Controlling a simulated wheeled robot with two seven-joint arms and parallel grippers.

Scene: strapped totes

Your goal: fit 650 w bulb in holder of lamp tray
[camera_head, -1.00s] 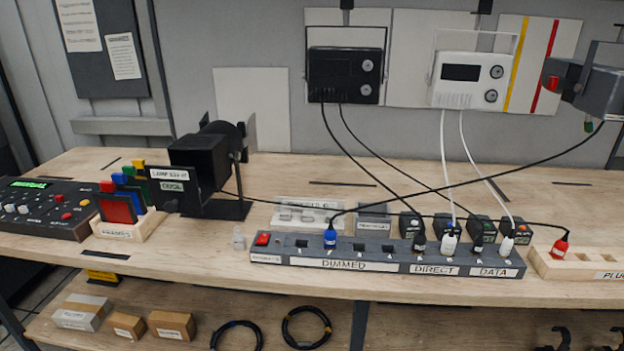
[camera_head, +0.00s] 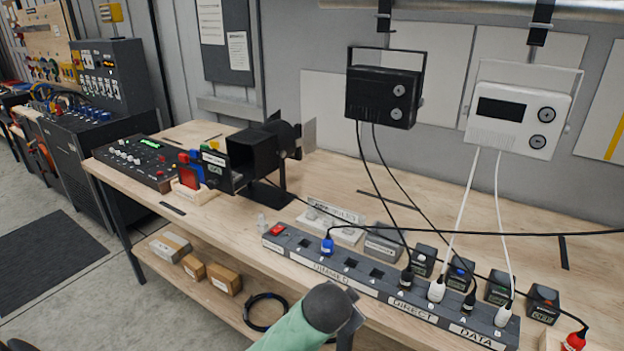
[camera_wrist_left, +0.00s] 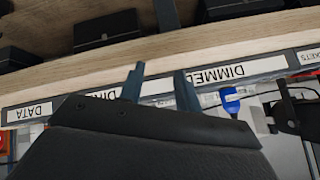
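The black lamp housing (camera_head: 258,150) stands at the left back of the bench, with a labelled dark plate (camera_head: 216,172) at its left front. I cannot make out a bulb holder in it. A small clear object (camera_head: 262,223), possibly a bulb, stands by the left end of the power strip. A pale tray (camera_head: 327,220) with small pale pieces lies behind the strip. My left arm enters at the bottom centre in the head view. In the left wrist view, my left gripper (camera_wrist_left: 159,88) has its fingers apart and empty, near the strip. My right gripper is out of view.
The long power strip (camera_head: 345,281) with plugs and cables runs along the front edge. A control desk (camera_head: 140,160) and coloured upright pieces (camera_head: 190,170) are at the left. Two hanging units, black (camera_head: 382,95) and white (camera_head: 515,115), trail cables.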

